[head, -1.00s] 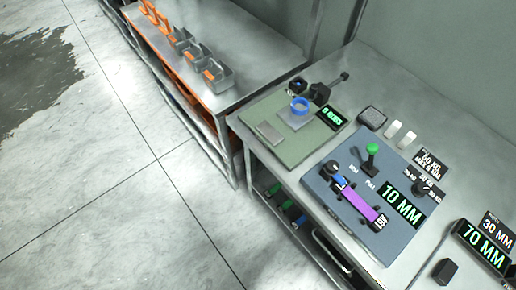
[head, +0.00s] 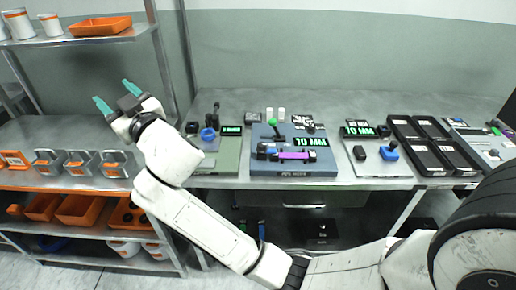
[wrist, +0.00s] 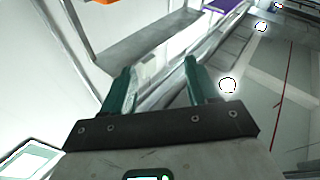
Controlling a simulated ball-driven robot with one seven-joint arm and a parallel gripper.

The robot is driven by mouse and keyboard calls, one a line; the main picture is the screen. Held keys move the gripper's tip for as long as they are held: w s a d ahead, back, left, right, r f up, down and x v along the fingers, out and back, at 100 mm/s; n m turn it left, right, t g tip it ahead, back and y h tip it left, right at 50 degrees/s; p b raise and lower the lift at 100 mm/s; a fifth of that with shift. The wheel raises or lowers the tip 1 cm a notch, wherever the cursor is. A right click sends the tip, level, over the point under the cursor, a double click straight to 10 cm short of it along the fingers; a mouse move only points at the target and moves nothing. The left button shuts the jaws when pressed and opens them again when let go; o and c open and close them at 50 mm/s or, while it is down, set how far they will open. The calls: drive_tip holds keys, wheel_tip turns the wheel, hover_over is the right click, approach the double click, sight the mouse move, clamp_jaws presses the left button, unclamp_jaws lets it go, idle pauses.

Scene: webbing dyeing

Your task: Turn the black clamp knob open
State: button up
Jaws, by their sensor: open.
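My gripper (head: 117,97) is open and empty, raised at the left of the head view with its teal fingers spread. It is well apart from the test boards. In the wrist view my gripper (wrist: 157,70) has nothing between its fingers. A blue-grey board (head: 270,169) on the bench carries a purple strap (head: 294,156), a green-topped lever (head: 273,123) and a 10 MM display (head: 311,142). A dark knob (head: 262,150) sits at the strap's left end. Several small black parts stand on the boards; which one is the clamp knob I cannot tell for certain.
A green board (head: 231,160) with a blue ring (head: 207,134) lies left of the blue-grey board. Black trays (head: 444,157) lie to the right. An orange tray (head: 100,26) sits on the upper left shelf, with grey bins (head: 80,163) below. My arm crosses in front of the bench.

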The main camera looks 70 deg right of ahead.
wheel_tip(320, 180, up, 10)
drive_tip(key=w+a+n+t+y+b, duration=0.25)
drive_tip(key=n+t+y, duration=0.25)
drive_tip(key=n+y, duration=0.25)
drive_tip(key=n+g+h+b, duration=0.2)
drive_tip(key=n+g+b, duration=0.4)
drive_tip(key=n+g, duration=1.35)
approach(262, 144)
drive_tip(key=w+f+m+g, duration=0.1)
drive_tip(key=f, duration=0.1)
drive_tip(key=w+f+m+g, duration=0.2)
drive_tip(key=f, duration=0.1)
drive_tip(key=w+f+m+g, duration=0.1)
drive_tip(key=f+m+g, duration=0.1)
drive_tip(key=shift+w+f+g, duration=0.25)
drive_tip(key=shift+f, duration=0.1)
drive_tip(key=shift+c, duration=0.3)
